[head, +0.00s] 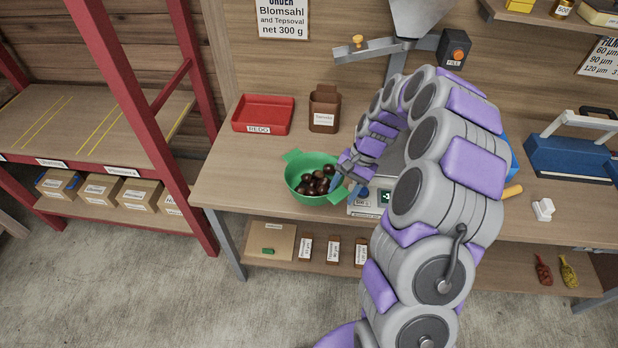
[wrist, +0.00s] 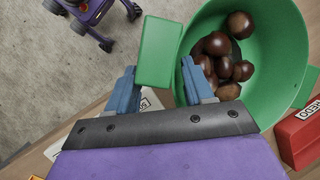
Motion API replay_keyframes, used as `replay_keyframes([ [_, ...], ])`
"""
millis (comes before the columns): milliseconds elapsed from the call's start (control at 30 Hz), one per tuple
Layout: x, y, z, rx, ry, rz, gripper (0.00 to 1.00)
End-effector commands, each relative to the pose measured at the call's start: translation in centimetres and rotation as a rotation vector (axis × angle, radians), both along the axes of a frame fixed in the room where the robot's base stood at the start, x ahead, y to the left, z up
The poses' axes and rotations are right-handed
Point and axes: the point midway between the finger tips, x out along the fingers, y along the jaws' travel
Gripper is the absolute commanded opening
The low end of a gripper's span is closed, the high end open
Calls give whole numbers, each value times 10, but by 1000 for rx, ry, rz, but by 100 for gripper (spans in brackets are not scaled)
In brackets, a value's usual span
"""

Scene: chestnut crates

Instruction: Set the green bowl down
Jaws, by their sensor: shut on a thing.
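The green bowl (head: 312,200) holds several brown chestnuts and has a flat tab handle on each side. In the head view it is near the front edge of the wooden bench, beside the scale. I cannot tell whether its base touches the bench. My gripper (head: 342,184) reaches it from the right. In the wrist view the green bowl (wrist: 290,75) fills the upper right, and the two blue fingers of my gripper (wrist: 160,80) lie on either side of its near tab. The gripper is shut on this tab. The bowl's underside is hidden.
A red tray (head: 263,113) and a brown labelled box (head: 324,108) stand behind the bowl on the bench (head: 232,178). The scale (head: 362,208) is close on the right, partly hidden by my arm. Bench left of the bowl is clear. A red shelf rack (head: 140,110) stands left.

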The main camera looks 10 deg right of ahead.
Motion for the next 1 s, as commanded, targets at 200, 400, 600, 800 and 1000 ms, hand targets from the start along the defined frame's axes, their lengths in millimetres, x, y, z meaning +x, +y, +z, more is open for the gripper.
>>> replay_keyframes([
  [200,-29,-7,-27,5,-5,-391,15],
  [400,-48,4,-38,-3,-10,-669,15],
  [600,-56,12,-42,-8,-12,-819,15],
  [800,-37,11,-45,-6,-15,-850,15],
  [1000,2,14,-49,-6,-16,-849,15],
])
